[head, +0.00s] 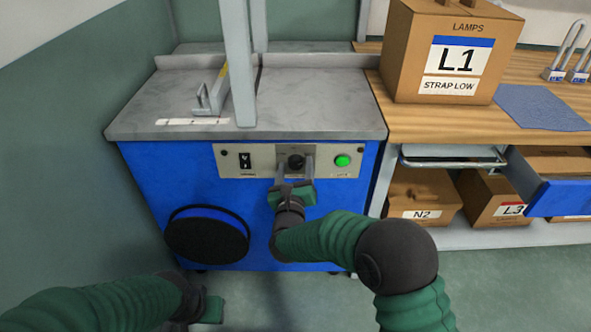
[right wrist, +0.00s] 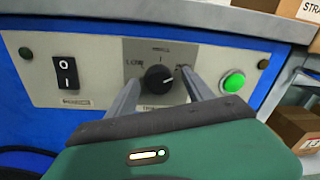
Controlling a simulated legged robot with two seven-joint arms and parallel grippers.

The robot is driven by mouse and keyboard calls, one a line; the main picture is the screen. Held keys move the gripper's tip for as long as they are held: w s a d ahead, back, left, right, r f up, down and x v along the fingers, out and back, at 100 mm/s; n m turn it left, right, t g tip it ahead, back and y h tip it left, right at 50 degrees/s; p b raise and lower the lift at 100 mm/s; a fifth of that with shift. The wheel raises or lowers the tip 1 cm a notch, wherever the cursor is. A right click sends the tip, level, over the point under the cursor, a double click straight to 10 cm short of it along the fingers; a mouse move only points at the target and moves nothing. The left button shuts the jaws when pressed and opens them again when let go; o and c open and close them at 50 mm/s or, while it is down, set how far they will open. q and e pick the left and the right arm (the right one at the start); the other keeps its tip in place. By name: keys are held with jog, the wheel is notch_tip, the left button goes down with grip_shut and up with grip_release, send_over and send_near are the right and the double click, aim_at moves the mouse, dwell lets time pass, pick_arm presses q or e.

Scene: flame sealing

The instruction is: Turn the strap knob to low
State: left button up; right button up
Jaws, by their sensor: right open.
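In the head view the knob (head: 296,161) shows between the fingertips of my right gripper (head: 294,168). In the right wrist view my right gripper (right wrist: 160,92) is open, one finger on each side of the knob; I cannot tell whether they touch it. My left gripper (head: 208,308) is low at the left, its fingers unclear.
The black rocker switch (head: 245,161) and lit green button (head: 342,161) flank the knob on the control panel (head: 222,152). The blue machine has a grey top (head: 330,105) with an upright arch. A box marked L1, STRAP LOW (head: 440,55) stands on the wooden bench (head: 420,121).

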jog(key=shift+a, duration=0.35)
jog(key=shift+c, duration=1.6)
jog(key=shift+d, duration=0.2)
jog(key=c, duration=0.5)
grip_shut()
pick_arm(q)
jog(key=shift+a, duration=0.15)
